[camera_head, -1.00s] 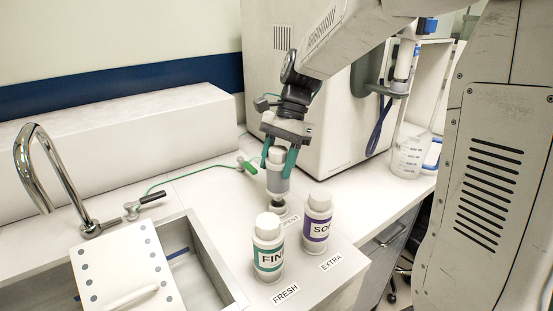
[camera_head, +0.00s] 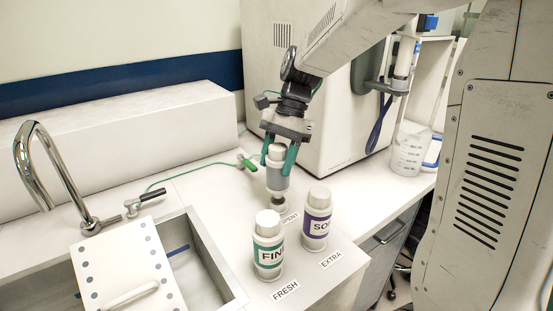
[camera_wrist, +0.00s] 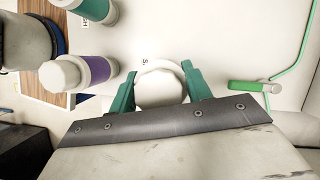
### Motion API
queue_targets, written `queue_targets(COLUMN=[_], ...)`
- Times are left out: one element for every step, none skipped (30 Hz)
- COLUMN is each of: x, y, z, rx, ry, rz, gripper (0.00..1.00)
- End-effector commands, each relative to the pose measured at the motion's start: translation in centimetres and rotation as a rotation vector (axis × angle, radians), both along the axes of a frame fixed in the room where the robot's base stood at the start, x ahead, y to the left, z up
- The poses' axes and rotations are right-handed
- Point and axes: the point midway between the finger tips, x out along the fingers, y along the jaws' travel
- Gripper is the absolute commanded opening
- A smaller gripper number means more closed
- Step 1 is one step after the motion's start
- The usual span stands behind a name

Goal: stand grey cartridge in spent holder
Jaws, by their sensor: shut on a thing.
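My gripper (camera_head: 279,158) has its green fingers shut on the grey cartridge (camera_head: 277,180), which stands upright between them. The cartridge's pale cap also shows between the fingers in the wrist view (camera_wrist: 160,88). Directly below it is the spent holder (camera_head: 279,200), a small dark-centred fitting on the counter by the SPENT label (camera_head: 290,217). The cartridge's lower end is at or just above the holder; I cannot tell whether it is seated. In the wrist view the cartridge hides most of the holder.
A green-banded cartridge (camera_head: 268,248) stands at the FRESH label and a purple-banded one (camera_head: 317,220) at EXTRA, both close in front. A sink (camera_head: 215,265) with a tap (camera_head: 50,165) is left. A green-handled valve (camera_head: 247,163) lies behind left. A beaker (camera_head: 408,155) stands right.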

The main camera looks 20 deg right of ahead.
Motion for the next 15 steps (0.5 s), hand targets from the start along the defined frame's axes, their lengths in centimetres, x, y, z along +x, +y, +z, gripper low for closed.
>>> queue_targets(x=[0.01, 0.01, 0.01, 0.01, 0.01, 0.01, 0.01, 0.01, 0.00, 0.00, 0.00, 0.00, 0.00, 0.00, 0.00], y=[0.01, 0.01, 0.01, 0.00, 0.00, 0.00, 0.00, 0.00, -0.01, 0.00, 0.00, 0.00, 0.00, 0.00, -0.01], z=[0.02, 0.02, 0.02, 0.02, 0.01, -0.02, -0.04, -0.09, -0.16, -0.22, -0.29, -0.38, -0.46, -0.54, -0.64], rx=[0.000, 0.000, 0.000, 0.000, 0.000, 0.000, 0.000, 0.000, 0.000, 0.000, 0.000, 0.000, 0.001, 0.001, 0.001], ry=[0.000, 0.000, 0.000, 0.000, 0.000, 0.000, 0.000, 0.000, 0.000, 0.000, 0.000, 0.000, 0.000, 0.000, 0.000], rz=[0.000, 0.000, 0.000, 0.000, 0.000, 0.000, 0.000, 0.000, 0.000, 0.000, 0.000, 0.000, 0.000, 0.000, 0.000], gripper=[0.00, 0.00, 0.00, 0.00, 0.00, 0.00, 0.00, 0.00, 0.00, 0.00, 0.00, 0.00, 0.00, 0.00, 0.00])
